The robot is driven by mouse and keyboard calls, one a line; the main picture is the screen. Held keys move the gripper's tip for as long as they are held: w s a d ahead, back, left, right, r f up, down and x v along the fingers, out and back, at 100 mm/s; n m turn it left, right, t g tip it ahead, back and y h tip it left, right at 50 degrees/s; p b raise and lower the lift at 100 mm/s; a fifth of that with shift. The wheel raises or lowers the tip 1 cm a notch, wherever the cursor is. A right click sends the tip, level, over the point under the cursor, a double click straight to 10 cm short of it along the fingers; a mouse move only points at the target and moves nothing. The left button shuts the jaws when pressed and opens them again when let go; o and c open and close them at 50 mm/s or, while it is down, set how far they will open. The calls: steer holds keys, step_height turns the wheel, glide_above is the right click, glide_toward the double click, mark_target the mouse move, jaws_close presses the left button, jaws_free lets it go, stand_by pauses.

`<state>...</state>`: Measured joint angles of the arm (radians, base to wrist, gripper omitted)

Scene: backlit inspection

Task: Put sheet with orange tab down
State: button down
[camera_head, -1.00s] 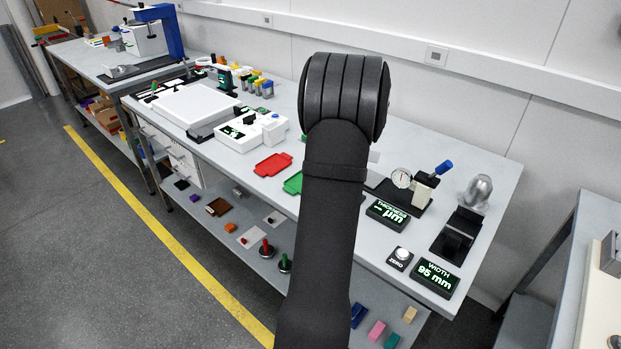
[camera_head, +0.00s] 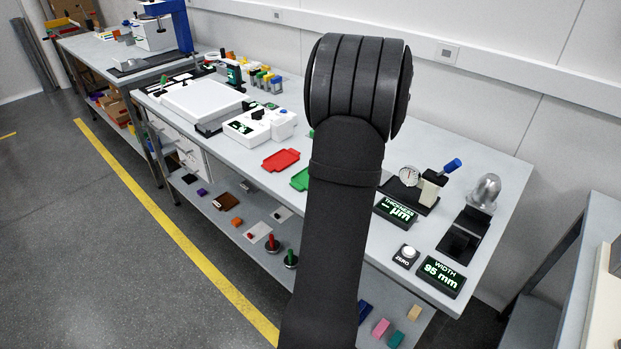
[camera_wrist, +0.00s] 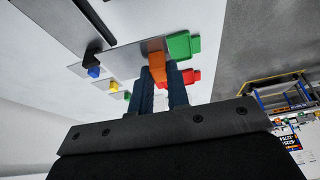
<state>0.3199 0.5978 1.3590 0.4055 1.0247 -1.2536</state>
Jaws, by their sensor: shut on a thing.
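In the wrist view, my gripper (camera_wrist: 165,84) is shut on the orange tab (camera_wrist: 157,64), which stands between its two dark fingers. A thin grey sheet (camera_wrist: 132,58) extends leftward from the tab; part of it is hard to tell from the pale surface behind. In the head view, my black arm covers the gripper and the held sheet. I cannot tell how far the sheet is from the bench.
The bench (camera_head: 440,165) holds a red tray (camera_head: 281,160), a partly covered green tray (camera_head: 299,180), a thickness readout (camera_head: 397,210), a width readout (camera_head: 441,277) and a dial gauge (camera_head: 410,176). A large white box (camera_head: 203,101) stands at left.

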steer(key=shift+a+f, duration=0.1)
steer(key=shift+a, duration=0.2)
steer(key=w+a+f, duration=0.2)
steer(key=a, duration=0.1)
steer(key=w+a+f, duration=0.2)
steer(key=a, duration=0.1)
steer(key=w+a+f, duration=0.2)
steer(key=a, duration=0.1)
steer(key=shift+a+f, duration=0.2)
steer(key=shift+f, duration=0.15)
steer(key=shift+w+f, duration=0.1)
steer(key=shift+f, duration=1.9)
steer(key=shift+f, duration=0.1)
steer(key=c, duration=1.4)
jaws_free()
steer(key=v, duration=1.2)
steer(key=shift+w, duration=0.1)
